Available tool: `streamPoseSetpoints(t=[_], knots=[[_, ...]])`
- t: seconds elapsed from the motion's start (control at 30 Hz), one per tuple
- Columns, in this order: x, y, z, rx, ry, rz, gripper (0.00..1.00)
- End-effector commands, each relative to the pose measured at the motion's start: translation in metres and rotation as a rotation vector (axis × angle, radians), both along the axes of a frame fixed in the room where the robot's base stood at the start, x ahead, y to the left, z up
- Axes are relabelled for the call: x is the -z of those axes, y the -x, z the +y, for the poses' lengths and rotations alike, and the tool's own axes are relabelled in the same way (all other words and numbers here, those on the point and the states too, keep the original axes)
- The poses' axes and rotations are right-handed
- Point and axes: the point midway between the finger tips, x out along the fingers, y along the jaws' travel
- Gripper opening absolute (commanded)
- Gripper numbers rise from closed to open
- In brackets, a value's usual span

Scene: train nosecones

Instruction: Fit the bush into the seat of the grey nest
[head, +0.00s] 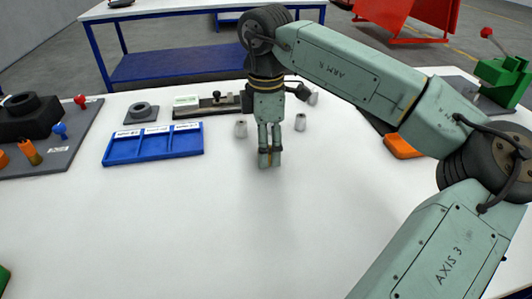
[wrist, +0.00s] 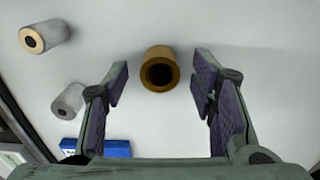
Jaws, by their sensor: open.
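My gripper (head: 269,162) is open over the white table, pointing down; it also shows in the wrist view (wrist: 160,85). In the wrist view a brown, brass-coloured hollow bush (wrist: 149,82) with a dark bore lies beyond the gap between the two fingertips. No finger appears to touch it. In the head view the bush is mostly or wholly hidden by my gripper. A small grey block with a dark round ring (head: 132,117), apparently the grey nest, sits at the back left, behind the blue tray; it is not seen in the wrist view.
A blue three-compartment tray (head: 153,158) lies left. A grey board (head: 60,160) with coloured parts is far left. An orange piece (head: 402,147) lies right.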

Motion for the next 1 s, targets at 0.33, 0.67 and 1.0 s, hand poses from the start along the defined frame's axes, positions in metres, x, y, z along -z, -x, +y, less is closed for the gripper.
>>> streamPoseSetpoints(t=[0.33,0.67,1.0], knots=[[-0.0004,0.0000,-0.0001,0.000,0.000,0.000,0.33],[-0.0006,-0.0001,-0.0001,0.000,0.000,0.000,0.10],[-0.0009,-0.0001,-0.0001,0.000,0.000,-0.001,0.00]])
